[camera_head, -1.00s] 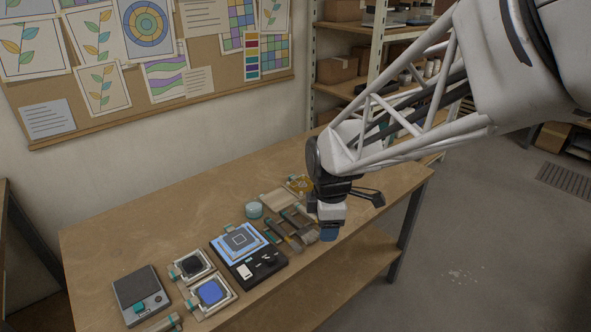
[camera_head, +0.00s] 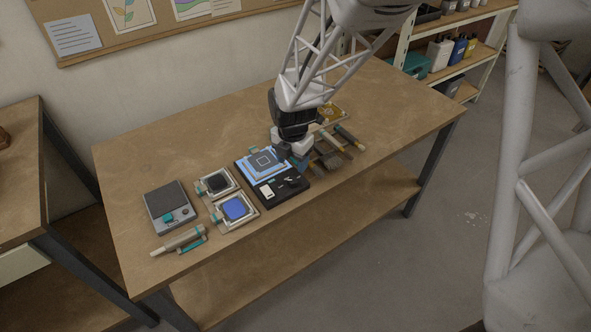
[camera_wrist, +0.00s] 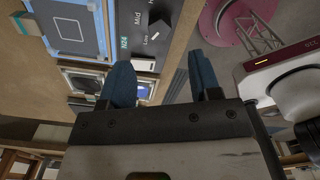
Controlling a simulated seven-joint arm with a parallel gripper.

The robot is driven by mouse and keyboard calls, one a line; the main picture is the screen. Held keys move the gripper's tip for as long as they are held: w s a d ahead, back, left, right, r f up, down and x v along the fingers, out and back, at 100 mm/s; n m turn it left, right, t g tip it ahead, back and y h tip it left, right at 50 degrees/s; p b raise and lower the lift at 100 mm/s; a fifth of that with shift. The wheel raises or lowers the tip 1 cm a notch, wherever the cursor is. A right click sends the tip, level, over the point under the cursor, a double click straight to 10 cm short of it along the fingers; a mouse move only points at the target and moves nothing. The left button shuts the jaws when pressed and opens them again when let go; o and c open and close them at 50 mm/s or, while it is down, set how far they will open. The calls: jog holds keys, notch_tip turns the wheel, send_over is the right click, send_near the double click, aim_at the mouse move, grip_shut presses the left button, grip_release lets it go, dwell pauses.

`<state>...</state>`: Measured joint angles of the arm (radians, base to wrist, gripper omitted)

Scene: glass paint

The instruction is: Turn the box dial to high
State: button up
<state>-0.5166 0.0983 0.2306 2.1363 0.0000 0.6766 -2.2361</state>
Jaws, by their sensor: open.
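My gripper (camera_wrist: 164,78) is open and empty, with blue fingers apart. In the head view my gripper (camera_head: 294,160) is at the box's right back edge, and I cannot tell whether it touches the box.
Left of the box are two framed pads, one black (camera_head: 218,183) and one blue (camera_head: 236,208), and a grey scale-like device (camera_head: 170,207). Tools (camera_head: 335,150) lie close to the right of my gripper. A pen-like tool (camera_head: 180,240) lies at front left. The table's right end is clear.

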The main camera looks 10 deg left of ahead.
aim_at(293, 180)
dwell(0.3)
jog(key=shift+f, duration=3.9)
jog(key=c, duration=0.9)
